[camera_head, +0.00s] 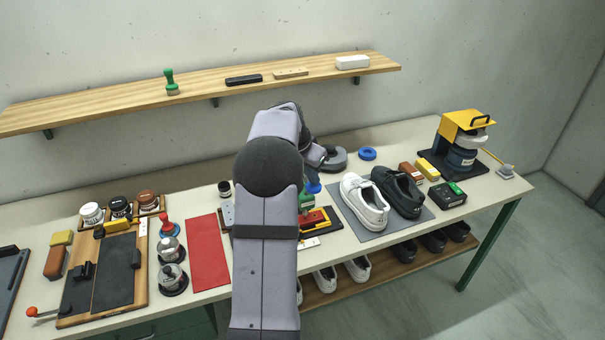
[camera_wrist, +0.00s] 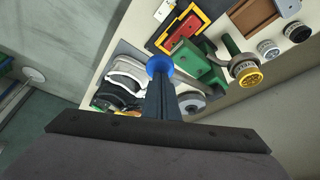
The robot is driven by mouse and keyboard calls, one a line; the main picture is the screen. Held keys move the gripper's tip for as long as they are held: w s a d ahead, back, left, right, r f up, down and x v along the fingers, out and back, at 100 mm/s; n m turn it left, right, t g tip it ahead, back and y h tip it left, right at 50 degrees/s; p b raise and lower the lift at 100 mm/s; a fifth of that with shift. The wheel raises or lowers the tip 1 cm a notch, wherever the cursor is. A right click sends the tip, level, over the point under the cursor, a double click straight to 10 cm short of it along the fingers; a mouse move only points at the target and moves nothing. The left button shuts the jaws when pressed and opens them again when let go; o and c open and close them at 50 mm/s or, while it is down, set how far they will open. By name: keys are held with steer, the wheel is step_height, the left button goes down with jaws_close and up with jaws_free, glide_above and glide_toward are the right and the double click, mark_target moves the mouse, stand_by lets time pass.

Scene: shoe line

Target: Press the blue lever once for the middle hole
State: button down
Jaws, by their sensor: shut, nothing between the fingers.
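The blue lever end (camera_head: 313,187) shows just right of my arm, above the green press (camera_head: 306,203). In the wrist view the round blue lever end (camera_wrist: 159,64) lies right at the tips of my gripper (camera_wrist: 161,82), with the green press (camera_wrist: 212,73) beside it. My gripper is shut and empty; I cannot tell whether it touches the lever. A red piece in a yellow frame (camera_head: 317,221) lies by the press, and the wrist view shows the red part (camera_wrist: 182,32) too. My arm hides part of the press, and the holes are too small to tell.
A white shoe (camera_head: 362,203) and a black shoe (camera_head: 398,191) stand on a grey mat to the right. A red mat (camera_head: 208,252) lies left of my arm. A blue ring (camera_head: 367,154) lies behind the shoes. A shelf (camera_head: 300,78) runs along the wall.

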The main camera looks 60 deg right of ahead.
mark_target(310, 187)
steer(key=shift+f+b, duration=2.35)
steer(key=shift+f, duration=0.8)
steer(key=shift+r, duration=0.25)
step_height(310, 187, up, 13)
steer(key=p, duration=1)
